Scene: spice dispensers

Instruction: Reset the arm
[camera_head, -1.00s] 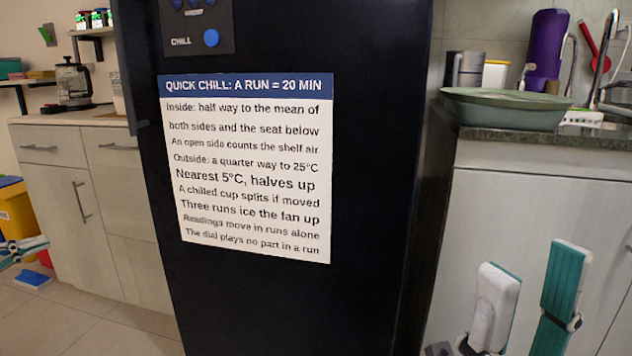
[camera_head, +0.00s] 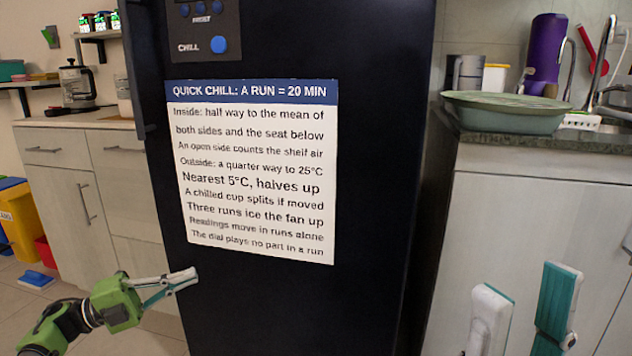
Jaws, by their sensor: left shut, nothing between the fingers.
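My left gripper (camera_head: 192,275) comes in from the lower left on its green arm. Its fingers are together and empty, and point right in front of the lower left part of the black fridge (camera_head: 375,200). I cannot tell whether the tips touch the fridge. My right gripper (camera_head: 525,305) is at the lower right, in front of the light cabinet. Its two fingers, white and teal, stand wide apart with nothing between them. The rest of the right arm is out of frame.
The fridge carries a printed sign (camera_head: 258,180) and a blue CHILL button (camera_head: 219,45). A green basin (camera_head: 508,113) and a purple bottle (camera_head: 543,55) are on the right counter. A yellow bin (camera_head: 20,225) and a blue object (camera_head: 37,280) are on the left floor.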

